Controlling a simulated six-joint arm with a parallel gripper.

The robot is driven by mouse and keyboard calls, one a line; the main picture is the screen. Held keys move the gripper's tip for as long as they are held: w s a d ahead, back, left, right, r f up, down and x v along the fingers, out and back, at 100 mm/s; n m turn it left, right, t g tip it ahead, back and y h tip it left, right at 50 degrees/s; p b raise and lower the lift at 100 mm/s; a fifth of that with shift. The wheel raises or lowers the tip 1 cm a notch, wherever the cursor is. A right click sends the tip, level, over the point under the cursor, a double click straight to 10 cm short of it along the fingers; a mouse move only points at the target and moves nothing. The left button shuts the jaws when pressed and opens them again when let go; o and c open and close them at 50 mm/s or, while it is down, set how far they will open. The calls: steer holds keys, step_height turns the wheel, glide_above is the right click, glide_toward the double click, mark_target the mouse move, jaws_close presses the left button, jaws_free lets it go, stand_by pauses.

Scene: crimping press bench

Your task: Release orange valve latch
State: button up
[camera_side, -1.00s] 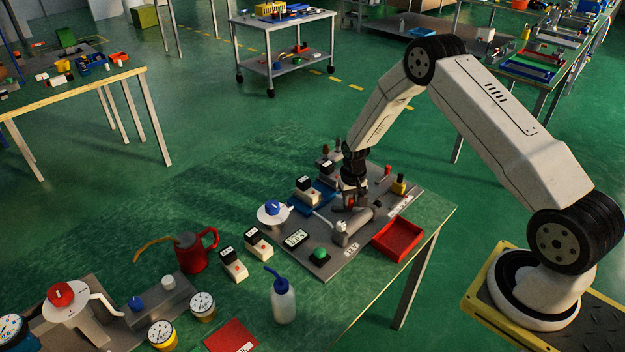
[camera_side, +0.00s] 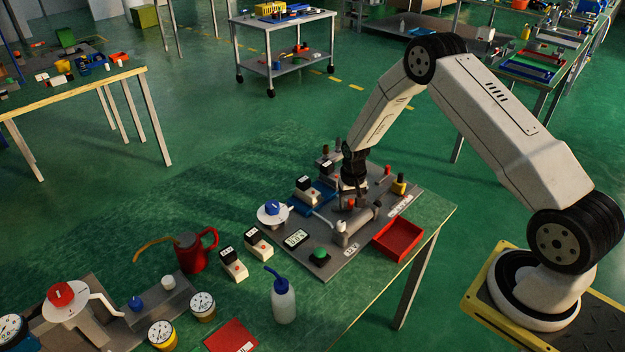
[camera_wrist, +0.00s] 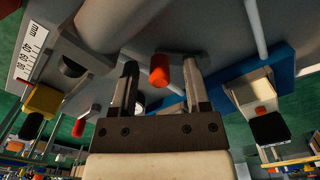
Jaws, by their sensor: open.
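The orange valve latch (camera_wrist: 160,71) shows in the wrist view as a small upright-looking orange cylinder on the grey press fixture. My gripper (camera_wrist: 161,80) is open, with one dark finger on each side of the latch and a visible gap to both. In the side view my gripper (camera_side: 353,190) points down over the grey fixture plate (camera_side: 328,262). A small orange-red spot under it, the latch (camera_side: 351,203), is partly visible there. Whether the fingers reach down past its top I cannot tell.
A grey cylinder (camera_side: 354,228) lies in front of my gripper. Behind it are a blue tray (camera_side: 318,199) and black-and-white switch blocks. A yellow-and-black knob (camera_side: 399,184) and an open red bin (camera_side: 398,239) are to the right. A green button (camera_side: 320,255) is at the front.

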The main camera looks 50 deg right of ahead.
mark_target(350, 201)
steer(key=shift+r, duration=3.8)
steer(key=shift+r, duration=0.1)
steer(key=shift+s+a+r, duration=0.1)
steer(key=shift+a+r, duration=0.1)
steer(key=shift+r, duration=0.05)
steer(key=s+a+r+n+t, duration=0.1)
steer(key=s+a+r+n, duration=0.2)
steer(key=s+a+r, duration=0.3)
steer(key=s+a+r+n+t, duration=0.1)
steer(key=s+a+r+n, duration=0.2)
steer(key=s+a+r, duration=0.4)
steer(key=s+a, duration=0.1)
steer(key=s, duration=0.3)
steer(key=shift+s+r+n+t, duration=0.2)
steer(key=shift+s+n+t, duration=0.1)
steer(key=shift+s, duration=0.05)
